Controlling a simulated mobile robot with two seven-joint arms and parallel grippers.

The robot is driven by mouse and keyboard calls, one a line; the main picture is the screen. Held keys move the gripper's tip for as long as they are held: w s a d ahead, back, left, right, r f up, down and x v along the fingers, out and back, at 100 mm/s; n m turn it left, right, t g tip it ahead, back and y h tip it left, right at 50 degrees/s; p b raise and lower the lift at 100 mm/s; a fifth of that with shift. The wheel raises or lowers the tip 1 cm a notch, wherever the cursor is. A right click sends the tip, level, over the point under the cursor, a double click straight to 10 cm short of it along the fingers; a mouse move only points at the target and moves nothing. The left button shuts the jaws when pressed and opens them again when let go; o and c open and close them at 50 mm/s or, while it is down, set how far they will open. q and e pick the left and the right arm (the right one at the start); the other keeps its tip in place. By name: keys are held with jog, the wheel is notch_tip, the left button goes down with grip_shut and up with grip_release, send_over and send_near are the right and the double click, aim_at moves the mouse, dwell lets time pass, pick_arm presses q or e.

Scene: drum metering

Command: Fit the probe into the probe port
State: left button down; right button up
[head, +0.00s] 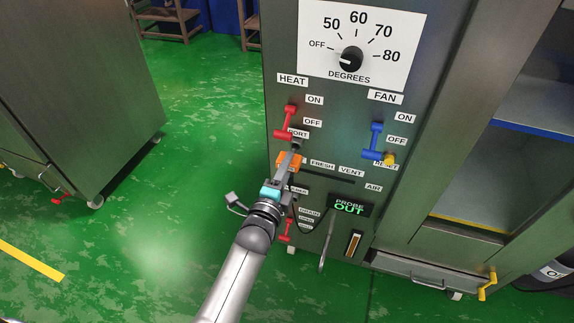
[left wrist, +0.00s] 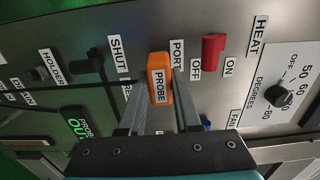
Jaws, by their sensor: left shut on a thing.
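The orange probe (head: 288,161), marked PROBE, is held in front of the cabinet's control panel; it also shows in the left wrist view (left wrist: 160,78). My left gripper (left wrist: 158,92) is shut on it, a finger on each side; it also shows in the head view (head: 291,158). The PORT label (left wrist: 178,55) is right beside the probe's far end. The port itself is hidden behind the probe, and I cannot tell whether the tip touches it. The panel display (head: 349,207) reads PROBE OUT. My right gripper is not in view.
A red HEAT switch (head: 286,122) is just above the probe, and a blue FAN switch (head: 374,141) is to its right. A dark knob (left wrist: 88,64) stands out by the SHUT label. A steel cabinet (head: 80,90) is at left, with open green floor between.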

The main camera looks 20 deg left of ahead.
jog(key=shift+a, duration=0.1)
pick_arm(q)
jog(key=shift+w+b, duration=0.75)
jog(key=shift+w, duration=0.9)
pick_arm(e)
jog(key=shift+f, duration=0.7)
pick_arm(q)
jog(key=c, duration=0.5)
grip_release()
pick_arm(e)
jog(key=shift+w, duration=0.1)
pick_arm(q)
jog(key=shift+s+a+p, duration=0.2)
jog(key=shift+s+p, duration=1.95)
jog(key=shift+s, duration=5.45)
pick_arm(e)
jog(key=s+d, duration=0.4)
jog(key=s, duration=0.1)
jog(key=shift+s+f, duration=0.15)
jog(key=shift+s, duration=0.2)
